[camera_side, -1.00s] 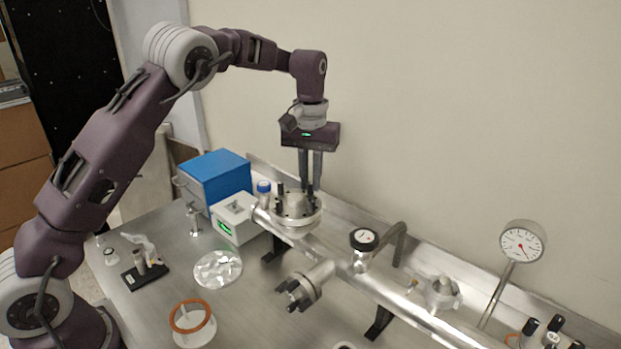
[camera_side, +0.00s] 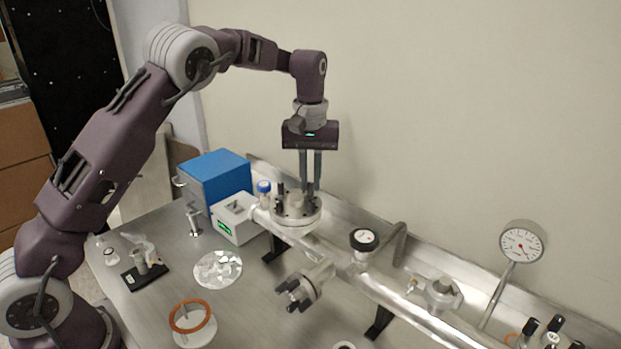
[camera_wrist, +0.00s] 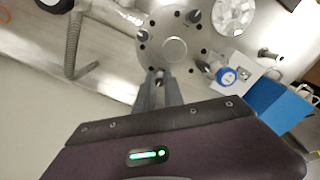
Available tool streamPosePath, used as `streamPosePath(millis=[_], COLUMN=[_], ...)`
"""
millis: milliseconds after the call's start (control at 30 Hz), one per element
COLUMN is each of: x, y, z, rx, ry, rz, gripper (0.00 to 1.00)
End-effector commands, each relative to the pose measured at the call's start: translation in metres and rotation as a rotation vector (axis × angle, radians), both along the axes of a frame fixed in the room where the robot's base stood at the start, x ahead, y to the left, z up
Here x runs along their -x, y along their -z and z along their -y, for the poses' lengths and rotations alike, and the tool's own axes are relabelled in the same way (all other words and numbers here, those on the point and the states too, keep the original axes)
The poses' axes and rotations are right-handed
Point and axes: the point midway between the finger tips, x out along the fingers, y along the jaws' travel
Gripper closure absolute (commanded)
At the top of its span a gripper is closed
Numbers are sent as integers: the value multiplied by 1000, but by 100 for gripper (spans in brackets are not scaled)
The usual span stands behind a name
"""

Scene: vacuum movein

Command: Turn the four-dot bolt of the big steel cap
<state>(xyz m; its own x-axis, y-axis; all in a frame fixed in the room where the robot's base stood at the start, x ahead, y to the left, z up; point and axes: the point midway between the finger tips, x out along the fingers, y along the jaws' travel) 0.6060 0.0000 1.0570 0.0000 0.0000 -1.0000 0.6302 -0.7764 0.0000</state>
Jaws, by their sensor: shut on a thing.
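The big steel cap (camera_side: 289,217) is a round flange on top of the pipe's left end, and it also shows in the wrist view (camera_wrist: 172,50). Dark bolts stand around its rim; one upright bolt (camera_side: 281,188) is on its left side. My gripper (camera_side: 310,192) points straight down at the cap's back right rim. In the wrist view my gripper's fingers (camera_wrist: 160,78) close on a bolt at the near rim. The fingers mostly hide that bolt, and I cannot read its dots. Other bolts (camera_wrist: 195,16) stand apart from the fingers.
An orange ring (camera_side: 190,316) lies in front.

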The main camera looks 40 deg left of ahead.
Motion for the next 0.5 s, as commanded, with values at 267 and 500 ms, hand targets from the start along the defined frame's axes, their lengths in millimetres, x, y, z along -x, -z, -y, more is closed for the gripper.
streamPosePath(millis=[267, 500], x=[0, -1], y=[0, -10], z=[0, 0], rx=[0, 0], ry=[1, 1], rz=[0, 3], gripper=[65, 65])
